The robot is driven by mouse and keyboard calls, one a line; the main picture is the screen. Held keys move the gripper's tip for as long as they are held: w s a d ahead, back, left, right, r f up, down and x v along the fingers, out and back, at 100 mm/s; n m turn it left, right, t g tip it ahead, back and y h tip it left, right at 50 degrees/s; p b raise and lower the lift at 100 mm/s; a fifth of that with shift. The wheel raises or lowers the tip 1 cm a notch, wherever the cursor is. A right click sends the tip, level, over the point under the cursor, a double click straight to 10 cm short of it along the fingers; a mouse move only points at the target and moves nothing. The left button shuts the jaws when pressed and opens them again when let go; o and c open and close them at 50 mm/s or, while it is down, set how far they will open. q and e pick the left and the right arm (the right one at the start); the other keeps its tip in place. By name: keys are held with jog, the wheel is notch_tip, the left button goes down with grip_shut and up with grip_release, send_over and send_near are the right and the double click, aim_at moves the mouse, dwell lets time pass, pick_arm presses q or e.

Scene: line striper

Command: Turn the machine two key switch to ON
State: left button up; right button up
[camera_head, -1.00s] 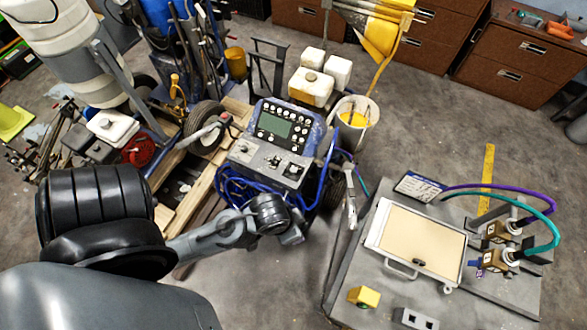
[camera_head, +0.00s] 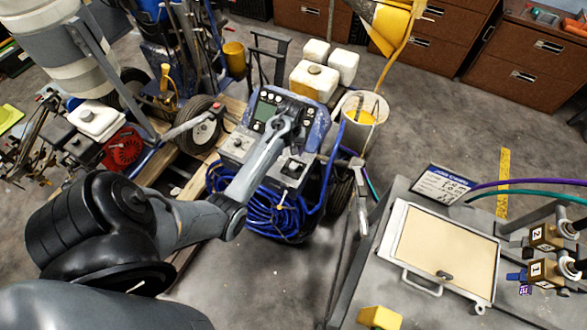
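The blue control panel (camera_head: 312,116) of the striping machine is in the upper middle, with a green screen (camera_head: 265,112), rows of knobs and a lower grey plate (camera_head: 237,144) with small switches. I cannot make out which small part is the key switch or read its position. My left arm comes in from the lower left, and its gripper (camera_head: 283,124) is over the panel, covering part of it. Its fingers are too small to tell open from shut, and contact is unclear. Two tan blocks on the right are marked 2 (camera_head: 543,235) and 1 (camera_head: 543,271). My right gripper is out of view.
A grey bench (camera_head: 365,285) at the lower right holds a framed tan panel (camera_head: 440,250) and a yellow block (camera_head: 379,317). A white bucket (camera_head: 365,108) stands right of the control panel. Blue hose (camera_head: 265,215) is coiled below it. Grey floor is clear at the upper right.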

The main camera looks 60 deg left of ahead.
aim_at(293, 165)
pick_arm(q)
jog(key=f, duration=0.3)
jog(key=f+b, duration=0.1)
jog(key=f, duration=0.3)
jog(key=w+f, duration=0.1)
jog(key=f, duration=0.2)
jog(key=shift+d+f+b, duration=0.1)
jog(key=shift+f+b, duration=0.05)
jog(key=shift+b, duration=0.15)
jog(key=c, duration=1)
jog(key=shift+c, duration=0.2)
